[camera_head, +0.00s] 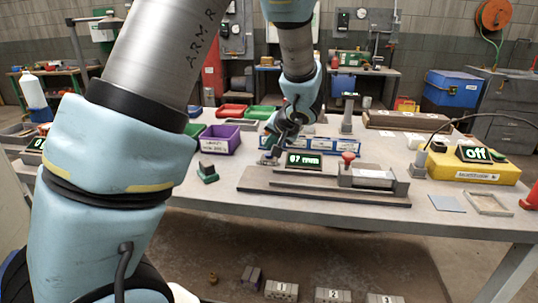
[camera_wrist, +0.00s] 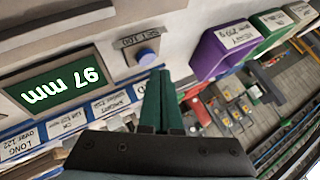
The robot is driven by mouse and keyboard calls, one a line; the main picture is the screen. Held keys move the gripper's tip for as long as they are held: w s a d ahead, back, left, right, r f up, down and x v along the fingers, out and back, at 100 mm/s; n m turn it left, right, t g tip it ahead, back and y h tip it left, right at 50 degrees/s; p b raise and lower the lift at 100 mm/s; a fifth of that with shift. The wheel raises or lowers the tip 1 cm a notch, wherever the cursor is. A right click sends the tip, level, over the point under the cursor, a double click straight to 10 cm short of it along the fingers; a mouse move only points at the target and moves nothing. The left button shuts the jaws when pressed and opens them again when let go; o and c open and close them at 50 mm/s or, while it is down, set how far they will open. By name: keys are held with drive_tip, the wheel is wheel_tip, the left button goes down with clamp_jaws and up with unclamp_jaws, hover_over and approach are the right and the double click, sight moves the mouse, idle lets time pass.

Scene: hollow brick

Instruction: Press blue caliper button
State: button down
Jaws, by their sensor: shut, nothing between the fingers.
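The blue caliper button (camera_wrist: 147,58) is a small round knob on a grey housing in the wrist view, with a small inverted label beside it. My gripper (camera_wrist: 160,72) is shut and empty, its green fingertips just below and right of the button in the picture. I cannot tell whether they touch it. In the head view the display (camera_head: 304,161) stands on the long grey caliper base (camera_head: 300,192). There my gripper (camera_head: 268,158) is left of the display, and the button is hidden.
A red knob (camera_head: 348,157) stands right of the display. A purple bin (camera_head: 220,139) is at the left, near a small green-based block (camera_head: 207,173). Labelled blue bins lie behind the caliper.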

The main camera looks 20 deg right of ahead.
drive_tip(key=shift+f+b, duration=0.8)
drive_tip(key=shift+b, duration=0.75)
idle(0.5)
drive_tip(key=shift+r, duration=0.15)
idle(0.3)
drive_tip(key=shift+r, duration=0.65)
wheel_tip(320, 180, up, 5)
drive_tip(key=p, duration=0.2)
drive_tip(key=shift+p, duration=0.4)
idle(0.3)
